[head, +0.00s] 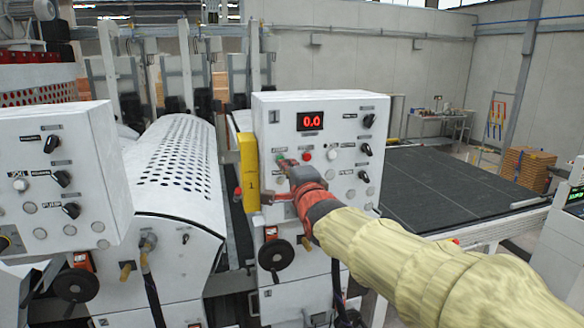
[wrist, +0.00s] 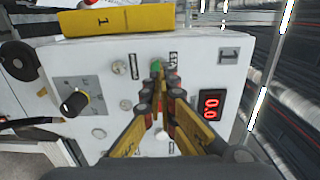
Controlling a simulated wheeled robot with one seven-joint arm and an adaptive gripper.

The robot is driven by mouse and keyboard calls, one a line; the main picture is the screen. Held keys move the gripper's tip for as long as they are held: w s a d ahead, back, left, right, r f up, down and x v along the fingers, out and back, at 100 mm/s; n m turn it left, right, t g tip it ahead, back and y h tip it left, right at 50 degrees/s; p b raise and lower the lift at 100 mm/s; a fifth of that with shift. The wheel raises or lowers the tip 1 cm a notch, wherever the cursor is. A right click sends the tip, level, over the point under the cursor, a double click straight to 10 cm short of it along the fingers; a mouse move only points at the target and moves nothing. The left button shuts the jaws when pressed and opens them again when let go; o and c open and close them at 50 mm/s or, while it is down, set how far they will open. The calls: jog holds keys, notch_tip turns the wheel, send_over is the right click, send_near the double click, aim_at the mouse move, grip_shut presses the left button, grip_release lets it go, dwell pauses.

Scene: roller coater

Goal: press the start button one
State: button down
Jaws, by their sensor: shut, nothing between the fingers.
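The start button is a small green button (head: 280,157) on the white control panel (head: 345,108) marked 1, below and left of the red 0.0 display. In the wrist view the green button (wrist: 156,65) shows just beyond my fingertips. My gripper (head: 287,165) is shut and empty, with its tips at the lower right edge of the button in the head view. In the wrist view my gripper (wrist: 157,82) points straight at the button. I cannot tell whether the tips touch it. Part of the panel is hidden behind my gripper and arm.
A red button (head: 307,156), a white button (head: 333,154) and black knobs (head: 368,121) sit close by on the panel. A yellow box (head: 249,170) sticks out at its left edge. Another control panel (head: 45,170) stands left; a dark conveyor bed (head: 450,180) lies right.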

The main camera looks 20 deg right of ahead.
jog(key=shift+w+p, duration=0.45)
jog(key=shift+w, duration=0.9)
